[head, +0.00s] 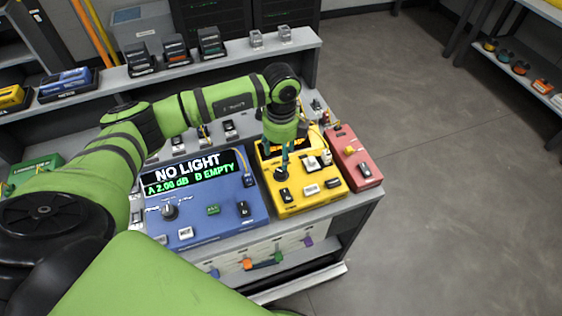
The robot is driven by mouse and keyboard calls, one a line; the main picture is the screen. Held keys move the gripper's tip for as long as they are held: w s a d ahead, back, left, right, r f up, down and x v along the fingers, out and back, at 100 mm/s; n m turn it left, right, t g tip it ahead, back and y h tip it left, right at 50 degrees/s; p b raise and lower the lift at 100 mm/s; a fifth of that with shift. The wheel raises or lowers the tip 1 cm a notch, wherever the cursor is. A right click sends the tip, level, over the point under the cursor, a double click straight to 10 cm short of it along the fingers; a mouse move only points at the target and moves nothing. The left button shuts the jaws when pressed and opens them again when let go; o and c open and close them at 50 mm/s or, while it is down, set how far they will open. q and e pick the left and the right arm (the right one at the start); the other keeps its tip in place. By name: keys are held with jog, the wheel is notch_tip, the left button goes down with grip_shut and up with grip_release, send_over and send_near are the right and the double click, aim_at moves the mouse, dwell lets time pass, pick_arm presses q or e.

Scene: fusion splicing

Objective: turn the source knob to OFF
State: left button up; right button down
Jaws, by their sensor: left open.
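The yellow instrument (322,200) stands on the bench with a partly hidden screen and several controls. A black knob (281,174) sits on its left side; no label is readable, so I cannot tell whether it is the source knob or where it points. My left gripper (284,163) reaches down over the yellow instrument, open, with its fingertips close above or at this black knob; contact is unclear. My right gripper is out of view.
A red box (358,150) with a black control stands close right of the yellow instrument. Small devices line the raised shelf (222,71) behind. Coloured items (262,263) sit at the bench front. Open floor (450,200) lies to the right.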

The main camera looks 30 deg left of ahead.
pick_arm(q)
notch_tip(320, 180, up, 4)
jog(key=shift+r, duration=0.1)
dwell(0.6)
